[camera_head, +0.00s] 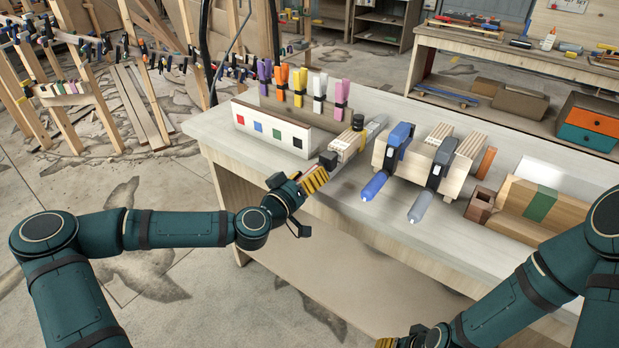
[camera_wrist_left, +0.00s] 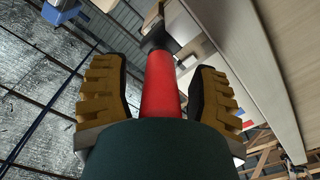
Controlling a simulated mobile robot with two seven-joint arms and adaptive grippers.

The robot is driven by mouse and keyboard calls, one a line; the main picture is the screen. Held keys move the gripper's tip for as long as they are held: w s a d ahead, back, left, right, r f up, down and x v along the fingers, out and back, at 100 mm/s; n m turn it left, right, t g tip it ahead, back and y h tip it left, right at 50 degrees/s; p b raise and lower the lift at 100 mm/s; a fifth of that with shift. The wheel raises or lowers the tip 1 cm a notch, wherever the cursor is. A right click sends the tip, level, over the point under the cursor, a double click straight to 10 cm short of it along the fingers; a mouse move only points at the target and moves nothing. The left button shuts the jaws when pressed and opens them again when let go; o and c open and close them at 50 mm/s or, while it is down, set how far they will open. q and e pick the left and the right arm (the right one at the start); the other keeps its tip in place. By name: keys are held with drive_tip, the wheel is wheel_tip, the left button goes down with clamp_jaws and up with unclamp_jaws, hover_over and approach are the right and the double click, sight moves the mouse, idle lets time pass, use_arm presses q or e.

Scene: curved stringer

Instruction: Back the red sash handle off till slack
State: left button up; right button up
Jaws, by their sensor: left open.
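The red sash handle (camera_wrist_left: 161,88) stands between the two yellow-and-black fingers of my left gripper (camera_wrist_left: 158,82) in the left wrist view, with a narrow gap on each side. My left gripper is open around it. In the head view my left gripper (camera_head: 314,180) is at the front edge of the bench and hides the red handle. The black clamp head (camera_head: 328,160) shows just beyond it, against the wooden stringer (camera_head: 346,146). My right gripper (camera_head: 385,343) is cut off at the bottom edge; its jaws cannot be judged.
A blue handle (camera_head: 374,186) and a grey handle (camera_head: 420,206) stick out from neighbouring clamps to the right. A white board with coloured squares (camera_head: 270,130) and a rack of coloured clamps (camera_head: 300,95) stand behind. A wood block with green band (camera_head: 541,204) lies at right.

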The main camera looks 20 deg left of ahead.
use_arm(q)
drive_tip(key=shift+o, duration=0.2)
clamp_jaws()
